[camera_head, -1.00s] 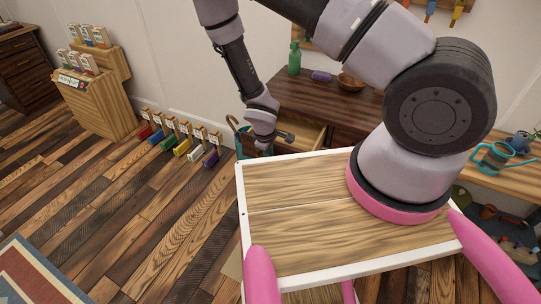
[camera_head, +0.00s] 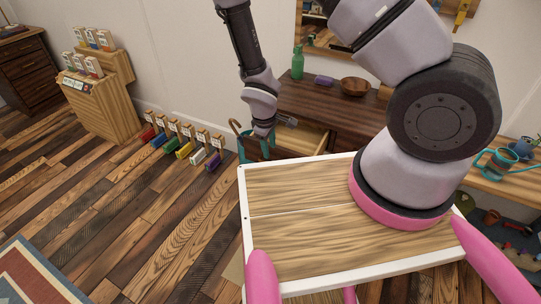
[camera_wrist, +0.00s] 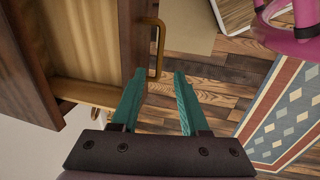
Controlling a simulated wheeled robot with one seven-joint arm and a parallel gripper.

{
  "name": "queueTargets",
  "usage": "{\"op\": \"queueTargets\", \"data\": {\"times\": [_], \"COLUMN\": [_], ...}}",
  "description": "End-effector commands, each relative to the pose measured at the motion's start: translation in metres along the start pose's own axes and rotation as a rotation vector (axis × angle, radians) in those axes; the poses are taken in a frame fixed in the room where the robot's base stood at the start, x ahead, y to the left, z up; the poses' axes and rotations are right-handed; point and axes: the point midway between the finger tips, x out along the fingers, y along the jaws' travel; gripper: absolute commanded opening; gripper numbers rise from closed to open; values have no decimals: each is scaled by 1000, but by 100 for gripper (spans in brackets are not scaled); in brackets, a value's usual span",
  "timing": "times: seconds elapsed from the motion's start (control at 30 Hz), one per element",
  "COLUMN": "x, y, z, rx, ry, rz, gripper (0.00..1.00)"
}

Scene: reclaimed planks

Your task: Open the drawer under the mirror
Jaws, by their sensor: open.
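The drawer (camera_head: 309,139) under the mirror stands pulled out of the dark wooden table, its pale inside visible. In the wrist view its pale inside (camera_wrist: 85,45) is at left, with its dark front (camera_wrist: 133,40) and a brass bar handle (camera_wrist: 161,40). My gripper (camera_wrist: 160,75) is open, with two teal fingers. The handle's lower end shows in the gap between the fingertips, near the left one; I cannot tell whether they touch. In the head view my gripper (camera_head: 268,138) is at the drawer's front left, its fingertips partly hidden. The mirror's wooden frame (camera_head: 322,45) shows only in part.
The table (camera_head: 325,108) bears a green bottle (camera_head: 298,63), a purple item (camera_head: 324,80) and a wooden bowl (camera_head: 354,87). Several coloured boxes (camera_head: 183,150) line the wall at left. A patterned rug (camera_wrist: 290,105) lies at right in the wrist view. Floor at left is open.

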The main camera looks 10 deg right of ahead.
Motion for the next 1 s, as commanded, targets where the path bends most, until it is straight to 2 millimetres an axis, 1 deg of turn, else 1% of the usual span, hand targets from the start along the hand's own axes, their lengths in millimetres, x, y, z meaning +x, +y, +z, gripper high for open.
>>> {"op": "queueTargets", "data": {"times": [0.03, 0.1, 0.23, 0.77, 0.87, 0.97, 1.0], "x": [-8, -15, -23, -27, -40, -68, -83], "y": [0, 0, 0, 1, 10, 27, 36], "z": [-1, -1, 0, -1, -5, -11, -13], "rx": [1, 1, 0, 6, 48, 137, 184], "ry": [3, 3, 0, 2, 16, 42, 55], "rz": [0, 0, 0, 0, -1, -6, -9], "gripper": [45, 45, 45, 45, 45, 45, 45]}}
